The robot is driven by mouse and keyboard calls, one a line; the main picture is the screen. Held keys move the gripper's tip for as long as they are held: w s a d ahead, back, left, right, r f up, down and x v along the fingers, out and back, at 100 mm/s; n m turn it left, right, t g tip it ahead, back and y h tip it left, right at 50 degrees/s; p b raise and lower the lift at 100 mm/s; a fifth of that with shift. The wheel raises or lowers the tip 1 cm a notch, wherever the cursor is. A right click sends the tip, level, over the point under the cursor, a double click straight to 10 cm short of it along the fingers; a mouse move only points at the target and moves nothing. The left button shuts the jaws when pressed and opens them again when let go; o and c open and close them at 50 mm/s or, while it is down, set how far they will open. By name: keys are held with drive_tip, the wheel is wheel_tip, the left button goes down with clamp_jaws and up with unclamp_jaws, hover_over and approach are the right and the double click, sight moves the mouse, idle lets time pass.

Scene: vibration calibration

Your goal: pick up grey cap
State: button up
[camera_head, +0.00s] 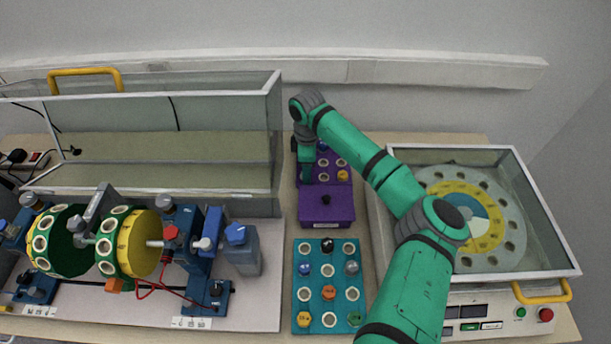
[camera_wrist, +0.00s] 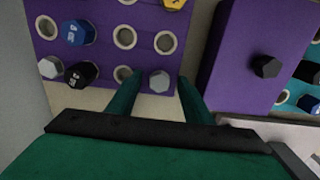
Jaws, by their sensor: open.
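A grey cap (camera_wrist: 160,81) sits at the edge of a purple rack (camera_wrist: 105,50) in the wrist view. My gripper (camera_wrist: 156,84) is open, with one green finger on each side of this cap. I cannot tell whether the fingers touch it. A second light grey cap (camera_wrist: 50,67) sits at the rack's left side, next to a black cap (camera_wrist: 80,74). In the head view my gripper (camera_head: 306,178) points down over the left part of the purple rack (camera_head: 331,182), hiding that part. Another grey cap (camera_head: 352,267) sits in the teal rack (camera_head: 298,290).
The purple rack also holds a blue cap (camera_wrist: 77,32) and a yellow cap (camera_wrist: 173,3). A purple box (camera_head: 326,209) with a black knob stands in front. A glass enclosure (camera_head: 278,130) stands left and a glass-walled shaker (camera_head: 548,232) right.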

drive_tip(key=c, duration=1.1)
drive_tip(key=shift+c, duration=0.3)
